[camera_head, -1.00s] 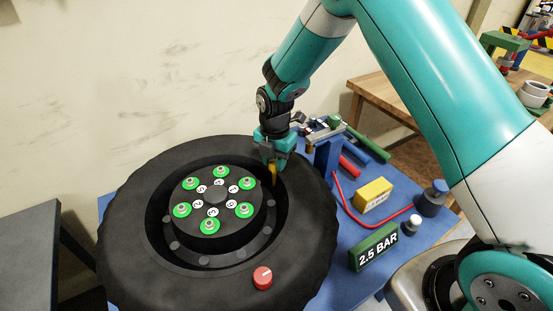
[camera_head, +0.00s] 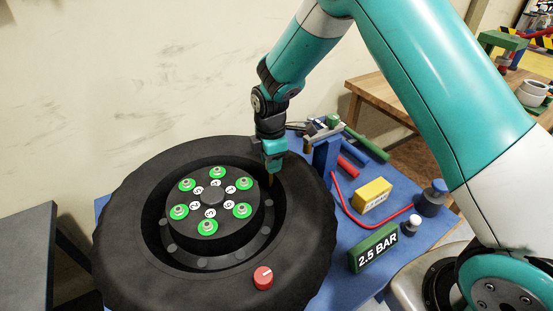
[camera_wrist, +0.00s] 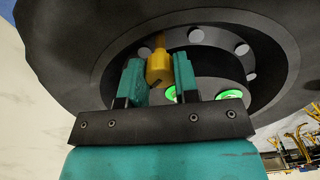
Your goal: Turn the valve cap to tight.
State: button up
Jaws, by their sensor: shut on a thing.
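The wheel (camera_head: 110,235) lies flat on the blue table, with its hub facing up. A small yellow cap (camera_wrist: 158,68) sits at the wheel's inner rim on a thin yellow stem. My gripper (camera_head: 271,170) points down at the right side of the rim, and its fingers are closed around the yellow cap. In the head view the fingers and the tyre's inner edge mostly hide the cap. In the wrist view the cap's body shows between the two teal fingers. No mark showing how tight it is can be made out.
Green nuts (camera_head: 217,172) ring the hub close left of my gripper. A red knob (camera_head: 263,278) sits on the tyre's front. A blue post (camera_head: 325,165), yellow box (camera_head: 372,195), red hose (camera_head: 345,205) and "2.5 BAR" sign (camera_head: 374,249) stand to the right.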

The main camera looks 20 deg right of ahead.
jog(key=m, duration=0.7)
jog(key=shift+a, duration=0.2)
jog(key=m, duration=0.4)
jog(key=shift+b, duration=0.35)
jog(key=m, duration=0.3)
jog(key=shift+m, duration=0.3)
jog(key=m, duration=0.5)
jog(key=shift+d, duration=0.1)
jog(key=m, duration=0.5)
jog(key=shift+d, duration=0.1)
jog(key=shift+w+m, duration=0.1)
jog(key=shift+m, duration=0.2)
jog(key=o, duration=0.9)
jog(key=shift+d, duration=0.1)
jog(key=shift+r, duration=0.1)
